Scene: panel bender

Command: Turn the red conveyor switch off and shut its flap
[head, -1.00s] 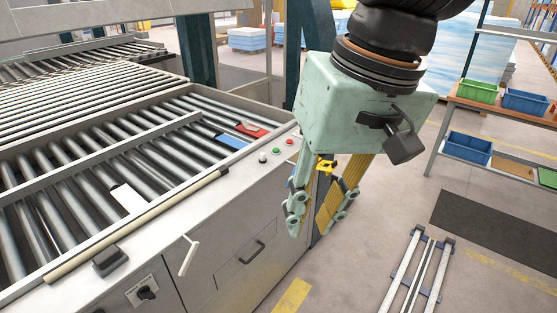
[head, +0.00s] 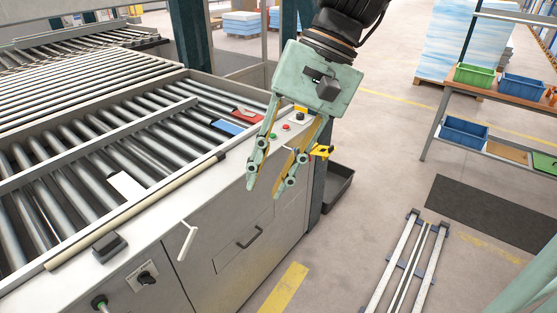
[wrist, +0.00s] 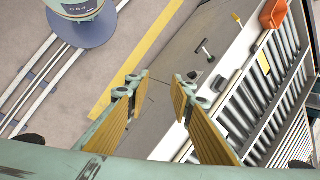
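I cannot make out a red switch with a flap for certain. In the head view a black rotary switch (head: 147,278) sits on a labelled plate on the cabinet front, with a green knob (head: 100,303) at the bottom edge. In the wrist view an orange-red box (wrist: 273,13) stands at the conveyor edge at the upper right; its details are too small to read. My gripper (head: 264,190) hangs in front of the far end of the cabinet, fingers down, open and empty. Its two spread fingers also show in the wrist view (wrist: 160,82).
The roller conveyor's frame edge (head: 135,212) carries a small red button (head: 286,127) and a dark box (head: 109,246). A white lever (head: 187,240) and a drawer handle (head: 250,237) stick out of the front. A floor rail (head: 400,265) and a shelf (head: 500,93) are at right.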

